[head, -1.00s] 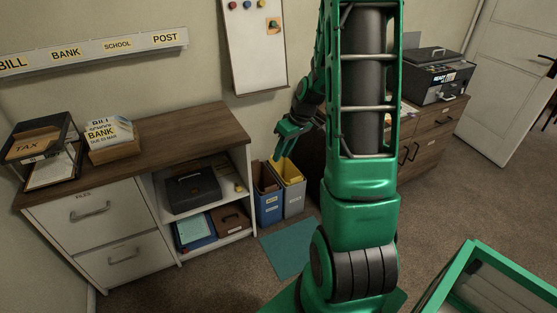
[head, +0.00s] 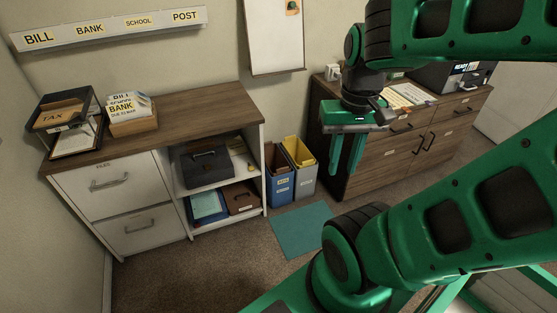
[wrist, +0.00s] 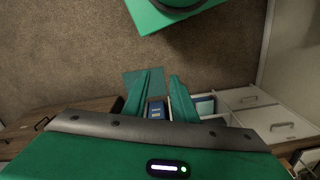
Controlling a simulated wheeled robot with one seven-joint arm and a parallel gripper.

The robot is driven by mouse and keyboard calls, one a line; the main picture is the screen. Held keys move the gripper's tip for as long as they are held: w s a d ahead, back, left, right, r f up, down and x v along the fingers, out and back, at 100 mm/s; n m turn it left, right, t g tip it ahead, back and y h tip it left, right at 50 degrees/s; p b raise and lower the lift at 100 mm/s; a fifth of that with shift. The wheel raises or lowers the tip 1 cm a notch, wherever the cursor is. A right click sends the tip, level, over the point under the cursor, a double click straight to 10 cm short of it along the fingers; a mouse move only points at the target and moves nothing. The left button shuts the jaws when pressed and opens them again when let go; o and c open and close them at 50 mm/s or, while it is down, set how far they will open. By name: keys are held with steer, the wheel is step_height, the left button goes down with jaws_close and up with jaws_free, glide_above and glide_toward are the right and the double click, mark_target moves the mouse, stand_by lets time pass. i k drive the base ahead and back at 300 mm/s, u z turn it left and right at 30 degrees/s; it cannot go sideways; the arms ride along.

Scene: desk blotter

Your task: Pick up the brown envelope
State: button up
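A flat brown envelope marked TAX (head: 58,116) lies in the upper level of the dark letter tray (head: 82,103), on the left end of the wooden-topped cabinet. My gripper (head: 343,171) hangs fingers-down in front of the brown drawer unit, right of the bins and far from the envelope. Its two fingers are apart with nothing between them; the wrist view also shows the open gripper (wrist: 163,74), with floor and a bin beyond. The envelope cannot be made out in the wrist view.
A box of envelopes (head: 132,119) stands right of the tray; the cabinet top (head: 195,108) beyond it is bare. Blue (head: 279,186) and grey (head: 301,178) bins stand between the cabinet and the drawer unit (head: 372,160). A teal mat (head: 301,229) lies on the floor.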

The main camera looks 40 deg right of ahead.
mark_target(64, 114)
steer(key=k, duration=0.45)
steer(key=u, duration=0.2)
steer(key=i, duration=1.35)
steer(key=z, duration=0.2)
